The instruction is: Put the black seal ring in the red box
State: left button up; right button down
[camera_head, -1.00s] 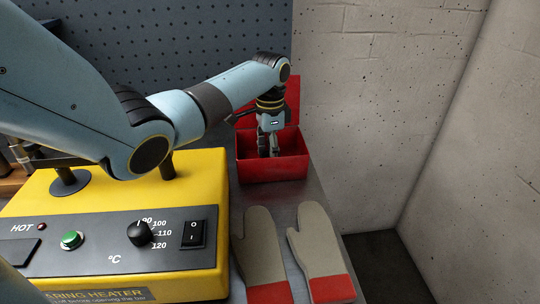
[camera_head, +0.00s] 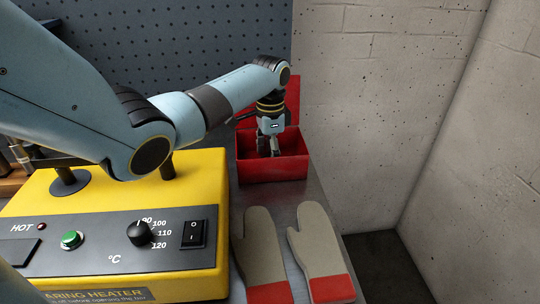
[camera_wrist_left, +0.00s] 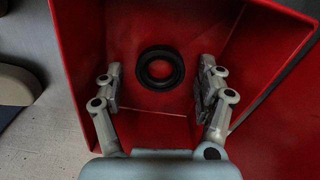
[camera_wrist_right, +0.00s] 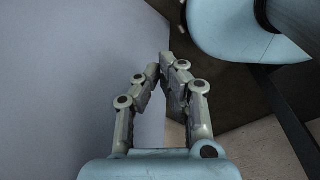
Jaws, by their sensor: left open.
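The black seal ring (camera_wrist_left: 161,68) lies flat on the floor of the red box, seen in the left wrist view. The red box (camera_head: 272,171) stands open on the bench with its lid raised at the back; its inside wall also fills much of the left wrist view (camera_wrist_left: 82,50). My left gripper (camera_head: 270,153) points down into the box. Its fingers (camera_wrist_left: 160,75) are open, one on each side of the ring's position and apart from it. In the head view the ring is hidden. My right gripper (camera_wrist_right: 161,70) shows only in its wrist view, fingertips close together, nothing visible between them.
The yellow bearing heater (camera_head: 130,190) stands left of the box. A pair of beige and red gloves (camera_head: 265,250) lies in front of the box. A pegboard (camera_head: 190,40) is behind, and a concrete wall (camera_head: 380,100) to the right.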

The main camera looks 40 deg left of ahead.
pick_arm(q)
notch_tip(320, 180, up, 12)
dwell(0.3)
jog(key=shift+f, duration=0.15)
dwell(0.4)
